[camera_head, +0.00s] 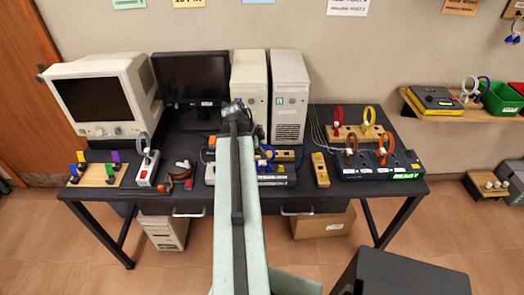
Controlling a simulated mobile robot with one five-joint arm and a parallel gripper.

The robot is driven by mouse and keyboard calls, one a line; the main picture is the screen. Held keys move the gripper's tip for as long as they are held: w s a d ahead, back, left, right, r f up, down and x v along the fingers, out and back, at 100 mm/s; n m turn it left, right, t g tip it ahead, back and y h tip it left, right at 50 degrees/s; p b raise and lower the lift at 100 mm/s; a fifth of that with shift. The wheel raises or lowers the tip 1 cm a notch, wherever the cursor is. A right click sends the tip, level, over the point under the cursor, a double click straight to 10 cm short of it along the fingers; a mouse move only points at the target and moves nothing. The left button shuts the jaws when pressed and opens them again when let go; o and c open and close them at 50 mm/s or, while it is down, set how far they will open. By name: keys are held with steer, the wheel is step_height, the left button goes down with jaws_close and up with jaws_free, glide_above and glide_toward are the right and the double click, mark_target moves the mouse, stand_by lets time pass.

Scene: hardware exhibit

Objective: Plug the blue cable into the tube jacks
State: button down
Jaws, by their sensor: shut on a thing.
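A blue cable (269,158) shows as a small loop just right of my arm, at the front middle of the black table. It is over or against a dark low unit (279,181) with yellow and blue parts, partly hidden by my arm. My arm reaches up from the bottom and ends in the dark wrist and gripper (237,112) over the table, in front of the towers. The gripper is shut on the blue cable, though my arm hides the fingertips and the grip. I cannot tell which part is the tube jacks or whether a plug touches one.
A dark box marked READY (405,176) with brown and orange loops stands right. Behind it are red and yellow loops on a wooden block (355,133).

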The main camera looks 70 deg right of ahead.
steer(key=c, duration=0.7)
jaws_free()
steer(key=shift+s, duration=0.1)
steer(key=shift+r, duration=0.15)
steer(key=p+v, duration=0.6)
steer(key=v, duration=0.1)
steer(key=shift+a+r+p, duration=0.1)
steer(key=shift+p, duration=0.3)
